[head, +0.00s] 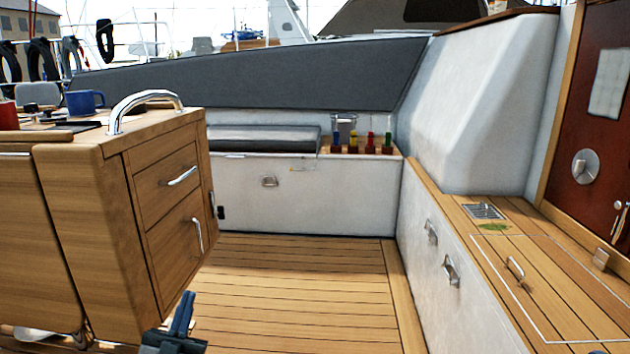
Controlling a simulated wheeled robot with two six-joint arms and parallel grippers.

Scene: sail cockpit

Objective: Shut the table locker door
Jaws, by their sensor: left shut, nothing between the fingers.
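The wooden cockpit table (75,225) stands at the left. Its end face has an upper panel with a horizontal metal handle (182,176) and a lower panel, the likely locker door (172,250), with an upright metal handle (197,236). The lower panel looks close to flush with the face; I cannot tell whether a small gap is left. My left gripper (183,312) is shut and empty, low in front of the table's bottom corner, below the lower panel and apart from its handle.
A curved steel grab rail (142,108) and a blue mug (85,103) are on the table top. The teak floor (300,285) is clear between the table and the right bench (520,255). A rack of coloured bottles (370,145) stands at the back.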

